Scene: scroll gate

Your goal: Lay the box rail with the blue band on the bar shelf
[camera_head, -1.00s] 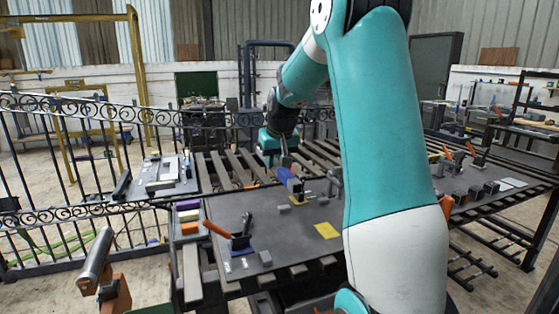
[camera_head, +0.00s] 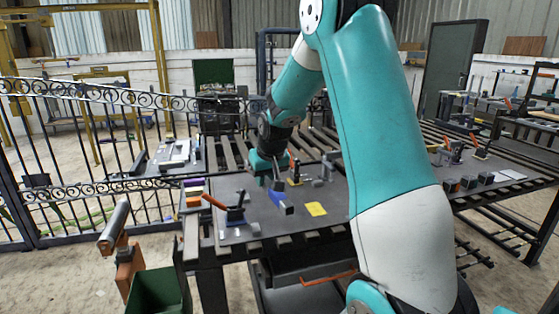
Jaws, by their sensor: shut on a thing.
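The box rail with the blue band (camera_head: 279,199) is short and grey, its blue part near my jaws and its grey end pointing down toward the lower right. My gripper (camera_head: 275,186) is shut on it, just above the dark work plate. Whether the rail touches the plate is too small to tell. A rack of dark bars (camera_head: 480,262) sits low under the right-hand table; I cannot tell whether it is the bar shelf.
A toggle clamp with an orange handle (camera_head: 236,212) stands left of the rail. More clamps (camera_head: 295,170) stand behind. A green bin (camera_head: 158,291) is at the front left. A black iron fence (camera_head: 90,150) runs along the left.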

